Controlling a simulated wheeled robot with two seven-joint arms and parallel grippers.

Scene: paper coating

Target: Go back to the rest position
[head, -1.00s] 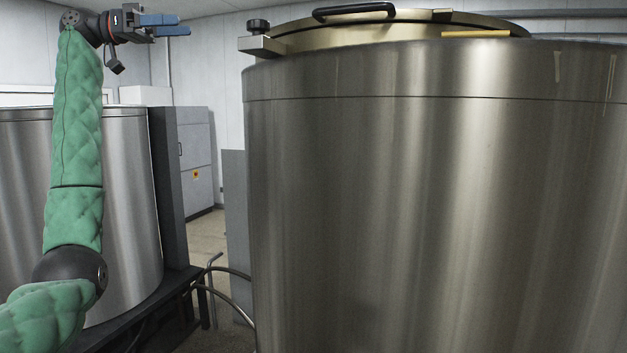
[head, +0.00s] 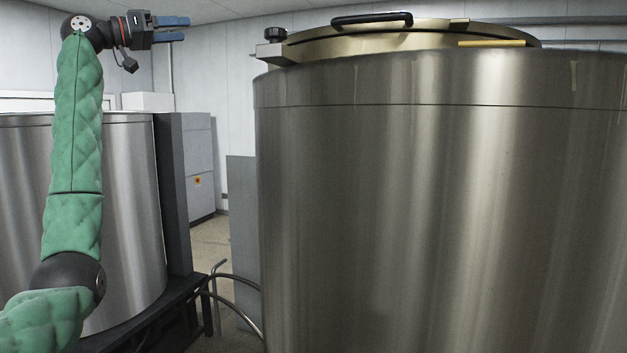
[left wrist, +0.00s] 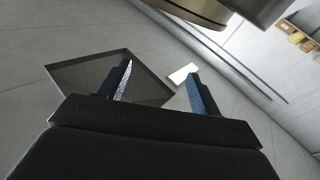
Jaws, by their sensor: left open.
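My left gripper (head: 174,28) is raised at the upper left of the head view, its blue fingers pointing right. It also shows in the left wrist view (left wrist: 160,92), where the two fingers stand apart with nothing between them. My left arm, in a green padded sleeve, rises from the lower left. The gripper is left of the large steel tank (head: 440,200) and apart from its lid handle (head: 372,20) in the picture. My right gripper does not show.
A second steel tank (head: 132,220) stands behind my left arm. A dark post (head: 173,195) and a grey cabinet (head: 199,165) are between the tanks. Hoses (head: 238,285) run low to the large tank. Some floor (head: 212,243) shows in the gap.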

